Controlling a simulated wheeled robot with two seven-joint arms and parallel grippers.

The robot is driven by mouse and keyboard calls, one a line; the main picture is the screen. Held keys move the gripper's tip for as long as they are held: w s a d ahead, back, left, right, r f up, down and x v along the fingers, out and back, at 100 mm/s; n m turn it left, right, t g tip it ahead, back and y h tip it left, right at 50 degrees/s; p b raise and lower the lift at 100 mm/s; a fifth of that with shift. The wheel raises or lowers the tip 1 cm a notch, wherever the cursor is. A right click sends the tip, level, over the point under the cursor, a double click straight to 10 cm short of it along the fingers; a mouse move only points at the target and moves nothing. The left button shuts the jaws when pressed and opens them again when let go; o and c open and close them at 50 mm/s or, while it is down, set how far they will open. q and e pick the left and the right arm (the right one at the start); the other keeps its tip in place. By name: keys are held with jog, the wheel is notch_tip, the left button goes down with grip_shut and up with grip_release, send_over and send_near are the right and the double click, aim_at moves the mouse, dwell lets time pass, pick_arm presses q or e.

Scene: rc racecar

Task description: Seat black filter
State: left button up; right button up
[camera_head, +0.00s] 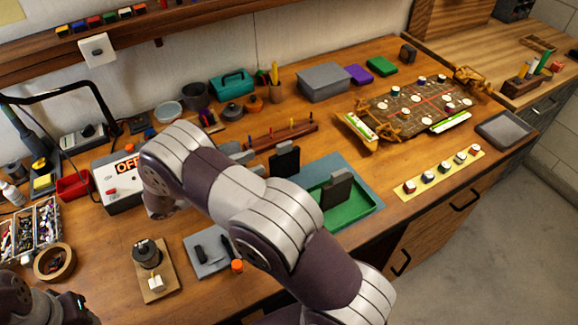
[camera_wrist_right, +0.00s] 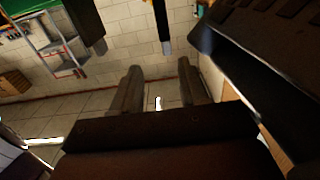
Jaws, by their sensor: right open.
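A dark upright block (camera_head: 337,192) stands in the green tray (camera_head: 366,206); it may be the black filter, but I cannot confirm it. Another black square piece (camera_head: 286,161) shows to its left, and I cannot tell if it is a separate part or one of my fingers. My right arm crosses the middle of the head view and hides much of the right gripper (camera_head: 262,162), which is open. The right wrist view shows dark gripper parts, a tiled floor and a wall, with no clear filter. Part of my left arm shows at the bottom left; its jaws are unclear.
A white box marked OFF (camera_head: 121,188) stands left of my arm. A small wooden stand (camera_head: 157,286) and a grey plate (camera_head: 203,262) lie at the front. The back holds boxes.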

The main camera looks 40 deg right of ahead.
aim_at(291, 141)
jog(key=d+p, duration=0.2)
jog(key=d, duration=0.5)
jog(key=shift+d, duration=0.1)
jog(key=d+p, duration=0.1)
jog(key=d, duration=0.2)
jog(key=d+r+p, duration=0.1)
jog(key=shift+s+d+p, duration=0.2)
jog(key=shift+s+p, duration=0.05)
jog(key=shift+p, duration=0.1)
jog(key=shift+d+f, duration=0.2)
jog(key=shift+d, duration=0.1)
pick_arm(q)
jog(key=r, duration=0.3)
jog(key=w+r, duration=0.1)
jog(key=shift+a+r, duration=0.2)
jog(key=shift+a, duration=0.15)
pick_arm(e)
jog(key=shift+a+r, duration=0.1)
jog(key=shift+a, duration=0.05)
grip_shut()
